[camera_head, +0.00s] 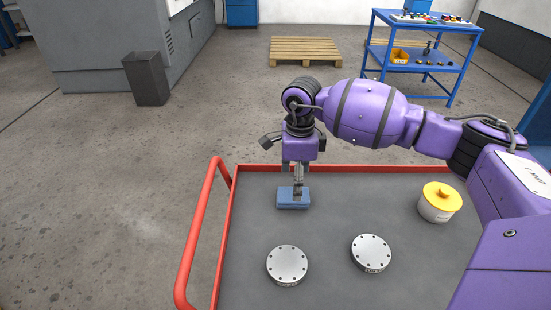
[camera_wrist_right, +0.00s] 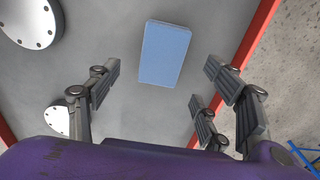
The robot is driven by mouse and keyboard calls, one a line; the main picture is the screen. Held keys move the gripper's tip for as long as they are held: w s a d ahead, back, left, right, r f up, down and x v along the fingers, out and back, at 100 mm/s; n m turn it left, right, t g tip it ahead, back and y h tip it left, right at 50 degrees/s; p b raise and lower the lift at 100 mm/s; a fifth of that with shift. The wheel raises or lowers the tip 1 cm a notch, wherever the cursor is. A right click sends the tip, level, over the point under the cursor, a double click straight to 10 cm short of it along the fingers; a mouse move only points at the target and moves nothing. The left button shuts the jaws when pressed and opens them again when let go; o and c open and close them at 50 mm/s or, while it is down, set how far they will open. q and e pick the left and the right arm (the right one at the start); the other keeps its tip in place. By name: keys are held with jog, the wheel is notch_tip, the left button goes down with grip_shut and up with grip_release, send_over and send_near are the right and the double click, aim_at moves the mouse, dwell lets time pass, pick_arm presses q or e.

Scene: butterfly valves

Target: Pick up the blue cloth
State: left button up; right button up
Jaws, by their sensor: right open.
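The blue cloth (camera_head: 292,203) is a small flat folded block lying on the grey top of the red-edged cart (camera_head: 330,215), near its far left corner. It shows whole in the right wrist view (camera_wrist_right: 165,53), below and ahead of my fingers. My right gripper (camera_head: 298,186) points down over the cloth, with its fingertips close to the cloth's far part in the head view. In the right wrist view my right gripper (camera_wrist_right: 165,88) has its fingers spread wide, with nothing between them. Whether the fingers touch the cloth cannot be told. My left gripper is not in view.
Two round metal discs with bolt holes (camera_head: 287,264) (camera_head: 371,252) lie on the cart nearer to me. A red handle (camera_head: 200,235) runs along the left. The cart's middle is clear.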

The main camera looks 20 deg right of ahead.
jog(key=shift+s+f, duration=0.1)
jog(key=shift+f, duration=0.6)
jog(key=f, duration=0.4)
jog(key=shift+w+a+f+p, duration=0.1)
jog(key=shift+w+a+p, duration=0.1)
jog(key=shift+w+p, duration=0.15)
jog(key=c, duration=1.2)
jog(key=shift+o, duration=0.2)
jog(key=shift+r, duration=0.45)
notch_tip(320, 180, up, 2)
jog(key=shift+r, duration=0.15)
jog(key=s+d+r, duration=0.2)
jog(key=s+r, duration=0.8)
jog(key=s, duration=0.4)
jog(key=shift+d+b, duration=0.2)
jog(key=shift+b, duration=0.15)
